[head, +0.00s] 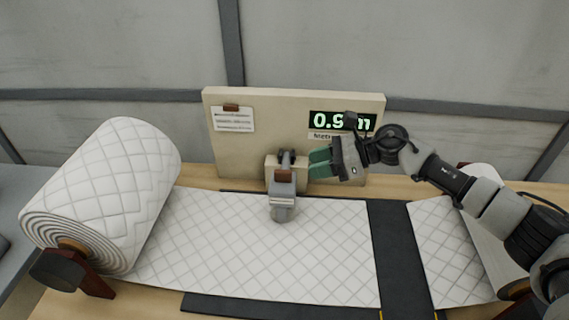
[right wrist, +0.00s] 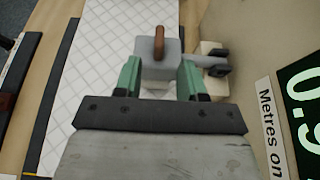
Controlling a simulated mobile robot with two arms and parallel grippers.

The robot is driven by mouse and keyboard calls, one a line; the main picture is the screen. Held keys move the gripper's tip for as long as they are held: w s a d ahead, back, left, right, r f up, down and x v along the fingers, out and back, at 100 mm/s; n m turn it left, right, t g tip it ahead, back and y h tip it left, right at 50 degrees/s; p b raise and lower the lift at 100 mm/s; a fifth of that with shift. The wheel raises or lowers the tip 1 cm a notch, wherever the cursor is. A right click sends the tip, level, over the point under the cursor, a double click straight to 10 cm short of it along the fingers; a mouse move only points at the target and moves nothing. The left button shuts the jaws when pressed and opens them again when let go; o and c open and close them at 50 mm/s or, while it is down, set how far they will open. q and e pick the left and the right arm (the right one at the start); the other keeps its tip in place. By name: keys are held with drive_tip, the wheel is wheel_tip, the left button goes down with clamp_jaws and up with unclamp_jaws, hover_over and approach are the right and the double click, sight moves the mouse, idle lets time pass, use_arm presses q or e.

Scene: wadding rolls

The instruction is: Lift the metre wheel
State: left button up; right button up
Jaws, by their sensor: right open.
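The metre wheel (head: 283,197) is a grey arm with a brown handle, hinged to a beige bracket. Its lower end rests on the white quilted wadding (head: 250,250). My right gripper (head: 310,163), with green fingers, is open just right of the wheel's handle and slightly above it, apart from it in the head view. In the right wrist view, the wheel's grey body (right wrist: 147,48) and brown handle (right wrist: 159,45) lie ahead, between and beyond the fingertips. Whether the fingers touch it cannot be told. My left gripper is not in view.
A large wadding roll (head: 110,185) stands on the left. More wadding (head: 435,240) lies past a dark strip (head: 395,250) on the right. A beige board (head: 280,120) with a "0.9" display (head: 325,122) rises behind the wheel, close to my right gripper.

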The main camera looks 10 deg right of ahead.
sight(287, 170)
drive_tip(key=p+x, duration=0.2)
drive_tip(key=x, duration=0.5)
drive_tip(key=shift+w+a+f, duration=0.1)
drive_tip(key=shift+w+a, duration=0.05)
drive_tip(key=shift+a, duration=0.1)
drive_tip(key=shift+a+f, duration=0.25)
drive_tip(key=shift+a, duration=0.3)
clamp_jaws()
